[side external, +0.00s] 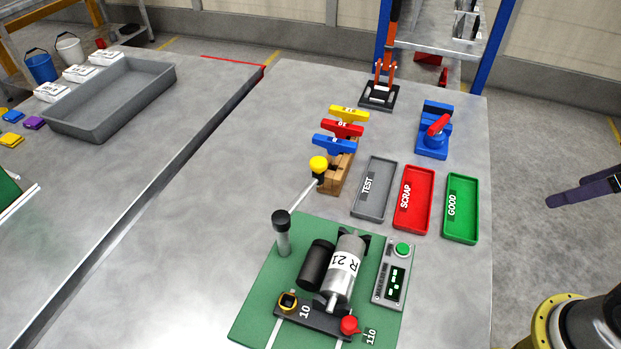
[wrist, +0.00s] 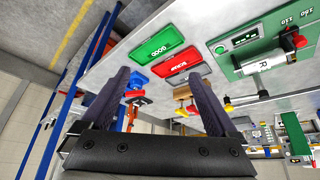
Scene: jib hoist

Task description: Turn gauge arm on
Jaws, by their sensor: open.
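The gauge arm (side external: 302,196) is a thin silver rod pivoted on a black-capped post (side external: 283,234) at the green board's back left corner. It ends in a yellow knob (side external: 318,164) over the table beside a wooden rack, pointing away from the silver cylinder marked R 21 (side external: 344,262). In the wrist view the yellow knob (wrist: 228,108) shows right of my gripper (wrist: 158,74). My gripper is open and empty, its two dark fingers well apart. In the side view a dark finger (side external: 587,188) shows at the right edge, off the table and far from the gauge arm.
The green board (side external: 262,278) carries a black cylinder (side external: 317,264) and a control box with a green button (side external: 403,249). Grey, red and green trays (side external: 461,208) lie behind it. Yellow, red and blue T-handles (side external: 335,144) stand on the rack.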

